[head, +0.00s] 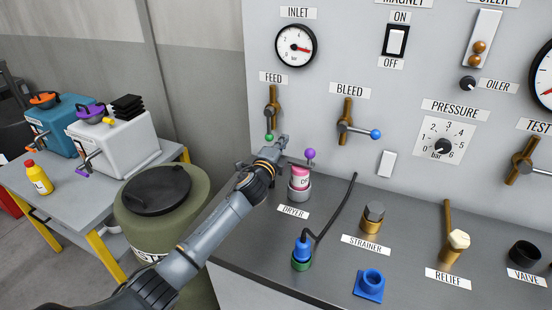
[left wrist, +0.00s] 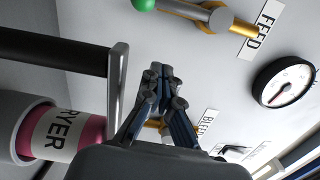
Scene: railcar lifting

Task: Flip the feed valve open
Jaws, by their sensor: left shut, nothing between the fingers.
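The feed valve (head: 271,100) is on the upright panel under the FEED label (head: 272,77). My left gripper (head: 282,142) is just below and right of the green ball, over the dryer. The left wrist view shows the valve body (left wrist: 215,17) and green ball (left wrist: 143,5) at the top, apart from my shut, empty left fingers (left wrist: 160,76). My right gripper is not in view.
The pink dryer canister (head: 299,176) and a purple ball (head: 309,154) are close beside my left gripper. The bleed valve (head: 345,116) with a blue ball is to the right. The inlet gauge (head: 296,46) is above. A green drum (head: 155,220) stands left of the panel.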

